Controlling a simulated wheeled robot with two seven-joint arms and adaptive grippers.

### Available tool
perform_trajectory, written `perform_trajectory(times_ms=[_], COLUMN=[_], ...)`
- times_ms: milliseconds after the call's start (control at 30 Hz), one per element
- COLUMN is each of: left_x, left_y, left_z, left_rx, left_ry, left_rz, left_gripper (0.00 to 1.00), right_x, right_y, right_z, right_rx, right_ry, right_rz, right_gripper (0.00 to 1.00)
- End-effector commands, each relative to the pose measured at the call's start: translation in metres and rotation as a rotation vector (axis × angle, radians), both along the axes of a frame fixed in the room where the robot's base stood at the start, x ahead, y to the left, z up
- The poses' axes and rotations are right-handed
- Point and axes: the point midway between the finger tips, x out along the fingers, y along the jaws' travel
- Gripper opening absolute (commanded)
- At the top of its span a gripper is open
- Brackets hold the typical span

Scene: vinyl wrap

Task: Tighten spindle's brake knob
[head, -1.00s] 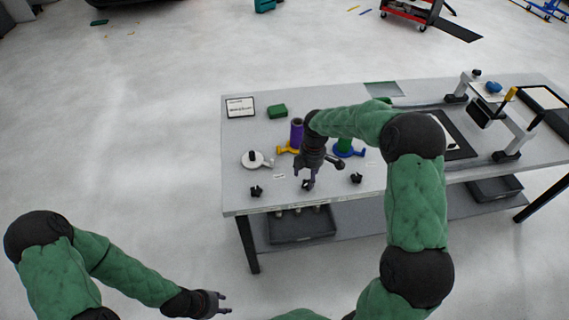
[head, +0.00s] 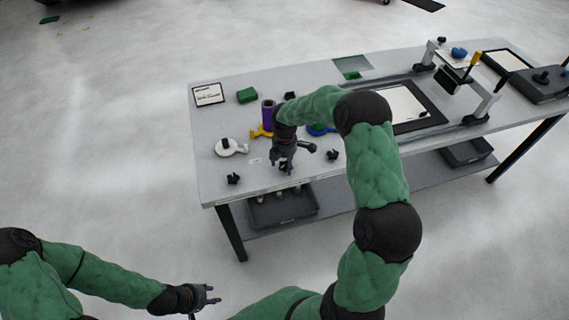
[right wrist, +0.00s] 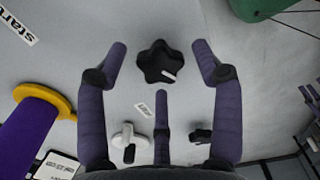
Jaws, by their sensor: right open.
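My right gripper (head: 284,168) is above the front edge of the workbench, fingers pointing down. In the right wrist view, a black star-shaped knob (right wrist: 159,62) lies between its spread, empty fingers (right wrist: 160,75). In the head view the fingers partly hide this middle knob. Two similar black knobs stand along the front edge, one to the left (head: 233,179) and one to the right (head: 332,155). Behind stand a white spindle (head: 231,147), a yellow spindle (head: 260,132) with a purple roll (head: 268,112), and a blue spindle (head: 318,130), partly hidden. My left gripper (head: 212,296) is open and empty, away from the bench.
A black-framed mat (head: 425,120) and a gantry-like device (head: 480,105) are on the right. A grey bin (head: 285,208) sits on the lower shelf.

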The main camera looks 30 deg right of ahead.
Motion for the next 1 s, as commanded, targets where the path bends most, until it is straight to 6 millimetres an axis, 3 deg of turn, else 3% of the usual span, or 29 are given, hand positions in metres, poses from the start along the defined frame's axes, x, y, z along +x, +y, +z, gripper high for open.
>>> perform_trajectory(times_ms=[333, 533, 1000], left_x=[0.0002, 0.0002, 0.0002], left_y=[0.0000, 0.0000, 0.0000], left_z=[-0.0003, -0.0003, -0.0006], left_rx=[0.000, 0.000, 0.000], left_ry=[0.000, 0.000, 0.000], left_rz=[0.000, 0.000, 0.000], left_gripper=[0.40, 0.40, 0.40], right_x=[0.0000, 0.0001, 0.0002], right_y=[0.0001, 0.0001, 0.0001], right_z=[-0.0035, -0.0034, -0.0035], right_rx=[0.000, 0.000, 0.000], right_ry=[0.000, -0.001, -0.001], right_rz=[0.000, 0.000, -0.073], right_gripper=[0.67, 0.10, 0.10])
